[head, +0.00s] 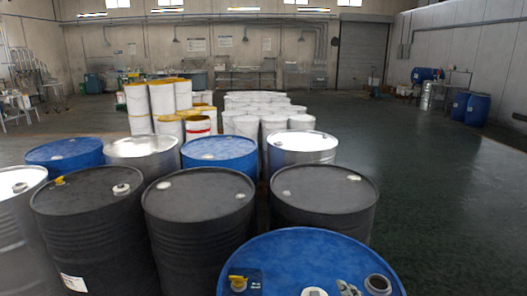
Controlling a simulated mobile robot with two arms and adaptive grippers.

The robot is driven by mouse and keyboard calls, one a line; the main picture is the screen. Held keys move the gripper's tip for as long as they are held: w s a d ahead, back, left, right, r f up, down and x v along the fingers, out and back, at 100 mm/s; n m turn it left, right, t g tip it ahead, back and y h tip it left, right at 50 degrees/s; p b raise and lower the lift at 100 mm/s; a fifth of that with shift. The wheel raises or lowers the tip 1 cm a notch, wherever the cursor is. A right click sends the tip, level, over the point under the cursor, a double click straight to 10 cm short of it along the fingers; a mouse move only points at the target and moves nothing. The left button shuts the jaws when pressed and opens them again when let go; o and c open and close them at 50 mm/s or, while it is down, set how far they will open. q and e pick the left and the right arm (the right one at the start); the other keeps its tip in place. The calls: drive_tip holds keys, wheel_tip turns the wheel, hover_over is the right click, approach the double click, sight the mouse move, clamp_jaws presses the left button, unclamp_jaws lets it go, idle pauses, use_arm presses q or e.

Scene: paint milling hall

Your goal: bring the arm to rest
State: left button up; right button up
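Neither of my arms nor grippers can be made out in the head view. A blue drum (310,255) stands closest, cut off by the bottom edge. On its lid are a yellow tap (237,283), an open-looking dark bung (377,284) and a small white round piece (315,291). A small grey piece (347,288) lies beside these at the bottom edge; I cannot tell what it is.
Black drums (200,193) stand close behind the blue drum, with blue and bare-metal drums (143,146) behind them. White pails (162,97) are stacked farther back. The dark floor (430,190) on the right is clear up to blue drums (477,109) near the wall.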

drive_tip(key=s+d+f+m+g, duration=0.2)
drive_tip(key=s+f+m+g, duration=0.35)
drive_tip(key=s+f, duration=0.55)
drive_tip(key=s+d+f+m+g, duration=0.2)
drive_tip(key=s+f+m+g, duration=0.45)
drive_tip(key=s, duration=0.75)
wheel_tip(320, 180, down, 29)
drive_tip(key=s+n+g, duration=0.2)
drive_tip(key=s+d+f+g, duration=0.1)
drive_tip(key=s+d+f, duration=0.2)
drive_tip(key=s+f, duration=1.2)
drive_tip(key=shift+s+h, duration=0.3)
drive_tip(key=shift+s, duration=0.25)
drive_tip(key=shift+c, duration=1.2)
drive_tip(key=shift+w, duration=0.15)
